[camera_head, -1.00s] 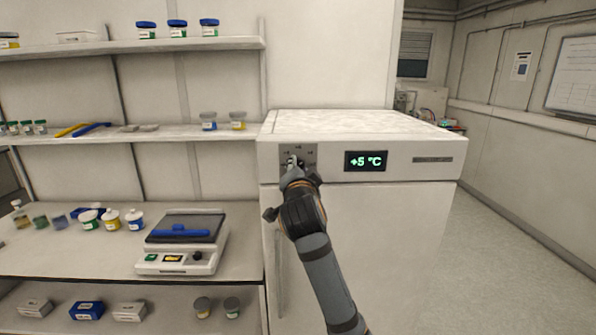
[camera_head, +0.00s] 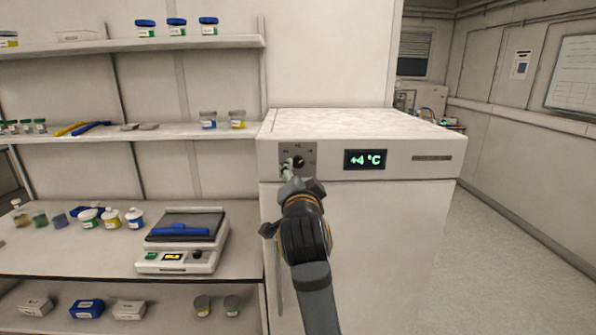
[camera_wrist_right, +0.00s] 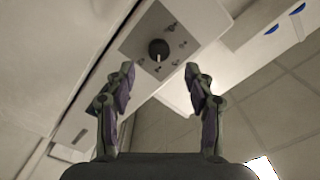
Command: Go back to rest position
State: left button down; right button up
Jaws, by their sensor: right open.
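My right gripper (camera_head: 289,172) is in front of the top left of a white fridge (camera_head: 380,225), just below the black dial (camera_head: 299,162) on its grey plate. In the right wrist view, its two fingers (camera_wrist_right: 159,85) are spread apart with nothing between them. The dial (camera_wrist_right: 158,48) shows beyond the fingertips, apart from them. The fridge display (camera_head: 365,160) reads +4 °C in green. My left gripper is not in view.
A bench on the left holds a scale (camera_head: 182,241) with a blue tool on it and several small jars. Wall shelves (camera_head: 130,133) above carry more jars. The floor (camera_head: 500,240) right of the fridge is clear.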

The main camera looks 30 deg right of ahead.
jog(key=shift+s+a, duration=0.3)
jog(key=shift+s, duration=0.3)
